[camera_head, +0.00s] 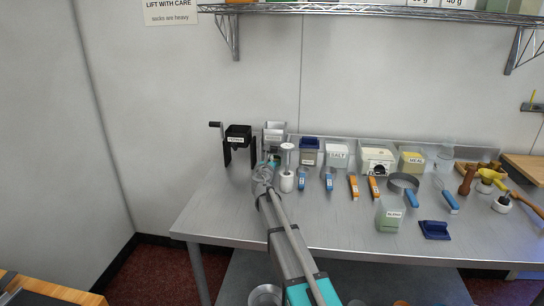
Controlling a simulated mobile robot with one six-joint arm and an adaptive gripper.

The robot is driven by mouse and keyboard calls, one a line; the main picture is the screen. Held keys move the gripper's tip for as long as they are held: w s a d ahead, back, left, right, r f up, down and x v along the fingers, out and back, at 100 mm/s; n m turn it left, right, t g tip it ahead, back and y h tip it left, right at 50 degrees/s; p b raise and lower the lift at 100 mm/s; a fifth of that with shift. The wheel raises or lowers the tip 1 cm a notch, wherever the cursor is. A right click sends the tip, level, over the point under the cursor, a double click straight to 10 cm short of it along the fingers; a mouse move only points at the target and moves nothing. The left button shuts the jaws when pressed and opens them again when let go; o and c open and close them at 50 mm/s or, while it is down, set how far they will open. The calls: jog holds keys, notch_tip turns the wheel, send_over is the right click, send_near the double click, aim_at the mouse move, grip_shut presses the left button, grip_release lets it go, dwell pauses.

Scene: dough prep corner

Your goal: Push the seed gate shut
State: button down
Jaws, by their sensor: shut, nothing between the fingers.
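My gripper (269,160) is shut and empty. It is at the back left of the metal table, at the end of my arm reaching up from the bottom of the picture. Just behind it stands a pale dispenser (274,129) with a labelled hopper on top. My gripper covers much of its lower part. The label is too small to read, and I cannot make out a seed gate or whether the gripper touches the dispenser. Left of it stands a black hand-cranked hopper (238,136), also labelled, on dark legs.
A white cylinder with a metal top (287,179) stands close right of my gripper. Further right are a blue-lidded container (309,151), a salt box (337,156) and several blue and orange-handled tools. The table's (215,215) front left is clear. A wire shelf (380,10) hangs above.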

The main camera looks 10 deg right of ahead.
jog(key=v, duration=0.8)
jog(key=shift+s, duration=0.1)
